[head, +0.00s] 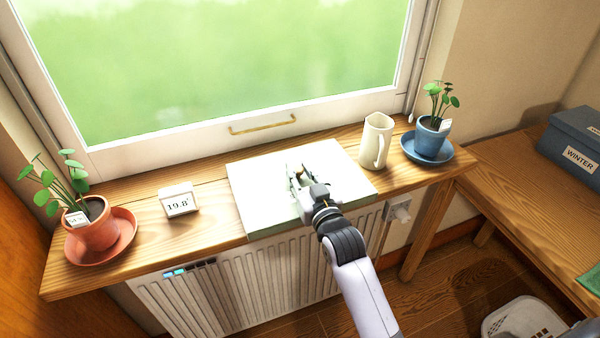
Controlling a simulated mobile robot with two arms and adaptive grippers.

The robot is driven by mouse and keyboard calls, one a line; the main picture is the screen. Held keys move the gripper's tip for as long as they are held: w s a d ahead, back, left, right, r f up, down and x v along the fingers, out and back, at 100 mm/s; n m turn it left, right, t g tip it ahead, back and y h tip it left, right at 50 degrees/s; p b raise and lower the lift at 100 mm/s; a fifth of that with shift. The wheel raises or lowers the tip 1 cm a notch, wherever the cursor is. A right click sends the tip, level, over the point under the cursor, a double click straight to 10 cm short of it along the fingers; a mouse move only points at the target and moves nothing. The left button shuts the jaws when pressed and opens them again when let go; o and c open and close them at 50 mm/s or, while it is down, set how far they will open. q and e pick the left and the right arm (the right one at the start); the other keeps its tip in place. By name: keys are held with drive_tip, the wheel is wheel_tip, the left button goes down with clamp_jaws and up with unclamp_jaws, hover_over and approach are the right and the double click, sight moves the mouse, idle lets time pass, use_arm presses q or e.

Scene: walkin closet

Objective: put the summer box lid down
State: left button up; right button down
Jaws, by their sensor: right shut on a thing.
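The summer box lid (260,190) is a pale, nearly white rectangular slab with a greenish front rim. It is over the middle of the wooden window sill, its front edge at or slightly past the sill's front. I cannot tell whether it rests on the sill or hangs just above. No label shows on it. My right gripper (297,177) is over the middle of the lid, shut on it; the fingers hide the exact grip point. My left gripper is not in view.
On the sill (150,230) stand a terracotta potted plant (95,228), a 19.8° display (179,200), a cream jug (376,143) close to the lid's right edge, and a blue potted plant (430,140). A radiator (230,295) is below. A WINTER box (573,145) stands on the right bench.

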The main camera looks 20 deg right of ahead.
drive_tip(key=c, duration=1.8)
unclamp_jaws()
drive_tip(key=shift+f, duration=0.15)
drive_tip(key=o, duration=0.5)
drive_tip(key=shift+c, duration=0.2)
